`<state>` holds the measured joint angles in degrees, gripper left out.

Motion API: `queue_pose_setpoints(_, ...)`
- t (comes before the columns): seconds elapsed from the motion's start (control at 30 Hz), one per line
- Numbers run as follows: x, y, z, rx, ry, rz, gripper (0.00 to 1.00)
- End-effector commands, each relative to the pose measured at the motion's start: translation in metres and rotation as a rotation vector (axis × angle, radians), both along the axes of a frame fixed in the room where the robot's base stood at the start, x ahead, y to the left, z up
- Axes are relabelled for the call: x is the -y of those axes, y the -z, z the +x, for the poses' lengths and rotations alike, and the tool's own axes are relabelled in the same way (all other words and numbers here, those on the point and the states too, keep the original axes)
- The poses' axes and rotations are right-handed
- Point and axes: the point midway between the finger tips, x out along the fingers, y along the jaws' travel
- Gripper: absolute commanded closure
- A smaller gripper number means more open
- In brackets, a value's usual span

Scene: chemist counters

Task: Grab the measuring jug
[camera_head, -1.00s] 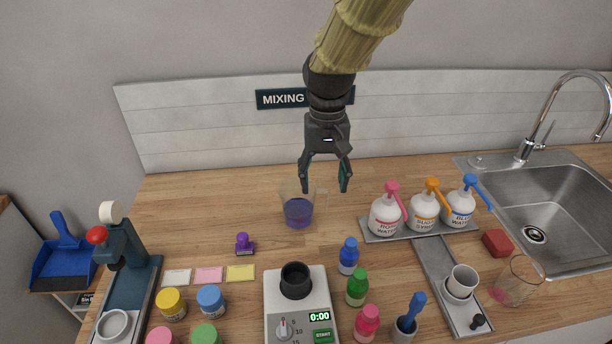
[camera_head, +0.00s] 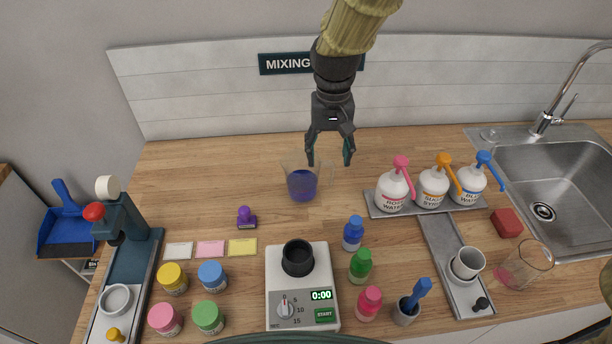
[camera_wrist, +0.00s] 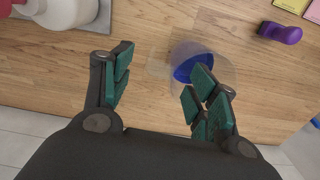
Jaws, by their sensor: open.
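The measuring jug (camera_head: 302,184) is clear, with blue-purple liquid in it, and stands upright on the wooden counter. Its clear handle points right in the head view. My gripper (camera_head: 331,160) is open and empty, with its fingers pointing down just above and behind the jug, toward its handle side. In the wrist view the jug (camera_wrist: 197,66) lies beyond the right finger, which hides part of it. The faint handle reaches left into the gap between the fingers of my gripper (camera_wrist: 160,90). I cannot tell whether a finger touches the jug.
A rack of pump bottles (camera_head: 432,187) stands right of the jug. A purple stamp (camera_head: 246,218) is to its left. A sink (camera_head: 560,190) is at far right. Counter behind the jug is clear.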

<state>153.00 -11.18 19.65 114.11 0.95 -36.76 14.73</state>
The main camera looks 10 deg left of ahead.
Motion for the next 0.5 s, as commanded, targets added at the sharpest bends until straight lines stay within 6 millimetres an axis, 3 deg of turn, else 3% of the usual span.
queue_pose_setpoints(0.3, 0.0, 0.035, 0.003, -0.004, -0.001, -0.001, 0.41)
queue_pose_setpoints(0.5, 0.0, 0.045, 0.003, -0.002, -0.001, 0.0, 0.41)
